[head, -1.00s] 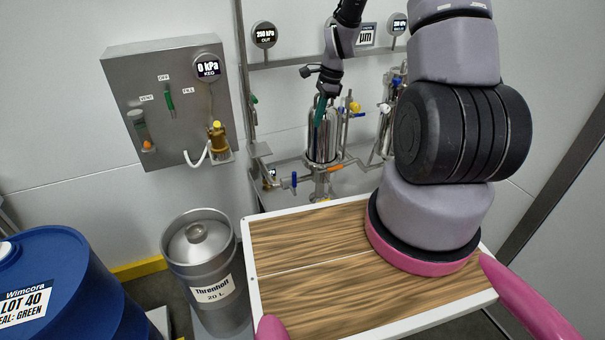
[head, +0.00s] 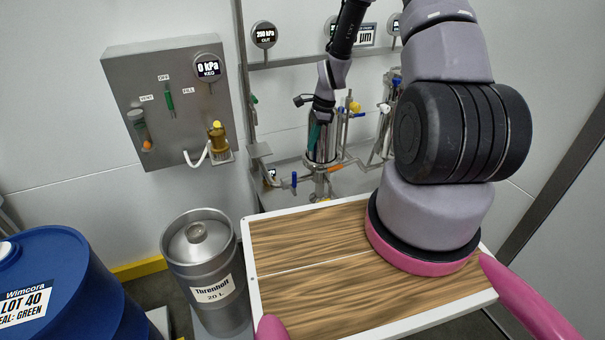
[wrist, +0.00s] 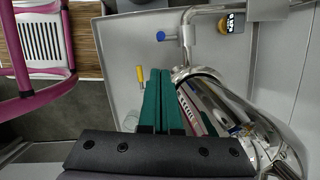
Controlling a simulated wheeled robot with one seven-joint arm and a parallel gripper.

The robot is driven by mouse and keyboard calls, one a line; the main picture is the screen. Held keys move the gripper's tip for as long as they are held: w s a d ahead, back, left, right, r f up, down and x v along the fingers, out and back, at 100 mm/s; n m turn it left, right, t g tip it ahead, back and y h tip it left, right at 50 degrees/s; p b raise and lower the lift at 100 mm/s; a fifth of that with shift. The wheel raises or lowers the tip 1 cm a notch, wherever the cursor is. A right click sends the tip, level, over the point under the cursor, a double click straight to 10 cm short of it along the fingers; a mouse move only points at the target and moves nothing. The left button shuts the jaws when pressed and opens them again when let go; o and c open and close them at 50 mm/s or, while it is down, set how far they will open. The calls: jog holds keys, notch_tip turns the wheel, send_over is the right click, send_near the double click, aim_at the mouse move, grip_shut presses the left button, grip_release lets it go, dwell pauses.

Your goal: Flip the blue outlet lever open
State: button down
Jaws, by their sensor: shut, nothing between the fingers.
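A blue lever (head: 294,180) sits on the pipework left of the foot of a shiny steel tank (head: 325,148). In the wrist view a blue handle (wrist: 161,36), which looks like the same one, is on a short stem off a bent pipe, above and apart from my fingertips. My gripper (head: 313,150) points down in front of the tank, above and right of the blue lever. Its green fingers are shut together and empty in the wrist view (wrist: 158,72). The tank (wrist: 240,110) lies close right of the fingers there; whether they touch is unclear.
A yellow handle (wrist: 139,74) is just left of my fingertips. An orange handle (head: 336,168) is at the tank's lower right. A small display (wrist: 235,22) stands beyond the blue handle. A grey panel (head: 170,103), steel keg (head: 205,268) and blue drum (head: 70,285) are at left.

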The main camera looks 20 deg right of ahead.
jog(key=x, duration=1.2)
jog(key=shift+f, duration=0.4)
jog(key=shift+a, duration=0.25)
jog(key=shift+a+r+h, duration=0.1)
jog(key=shift+a+h, duration=0.05)
jog(key=shift+h, duration=0.15)
